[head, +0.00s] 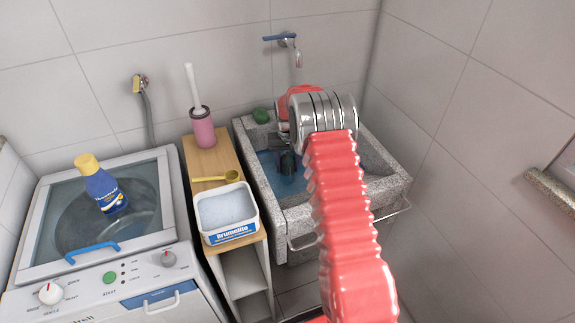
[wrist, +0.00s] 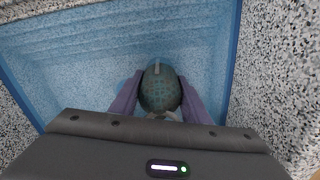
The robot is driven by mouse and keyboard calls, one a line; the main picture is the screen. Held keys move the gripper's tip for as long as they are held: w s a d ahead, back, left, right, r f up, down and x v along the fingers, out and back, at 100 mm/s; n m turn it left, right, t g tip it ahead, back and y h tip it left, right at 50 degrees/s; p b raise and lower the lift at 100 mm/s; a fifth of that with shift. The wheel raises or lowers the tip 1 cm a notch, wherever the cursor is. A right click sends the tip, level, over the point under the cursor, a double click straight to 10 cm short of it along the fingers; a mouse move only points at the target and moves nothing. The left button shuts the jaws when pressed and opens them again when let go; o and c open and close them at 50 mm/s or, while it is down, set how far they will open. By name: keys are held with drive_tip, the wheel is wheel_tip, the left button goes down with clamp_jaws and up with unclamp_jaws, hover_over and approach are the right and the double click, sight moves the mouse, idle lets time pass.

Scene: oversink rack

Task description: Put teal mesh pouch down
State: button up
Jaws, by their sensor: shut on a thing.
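The teal mesh pouch (wrist: 160,87) is a rounded, dotted bundle with a small light tab on top. It sits between the two purple-grey fingers of my gripper (wrist: 160,98) in the wrist view, and the gripper is shut on it. In the head view my gripper (head: 287,161) points down into the speckled stone sink (head: 296,216). The pouch cannot be made out clearly there. Below it in the wrist view is the sink's blue interior (wrist: 85,65). I cannot tell whether the pouch touches the bottom.
A green lump (head: 261,115) lies on the sink's back left corner. A wall tap (head: 285,39) hangs above. Left of the sink, a wooden-topped shelf holds a pink brush holder (head: 200,128), a yellow scoop (head: 217,178) and a white powder tub (head: 228,232). A blue bottle (head: 104,190) stands on the washer.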

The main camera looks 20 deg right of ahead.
drive_tip(key=o, duration=1.1)
drive_tip(key=shift+r, duration=0.15)
wheel_tip(320, 180, up, 13)
idle(0.3)
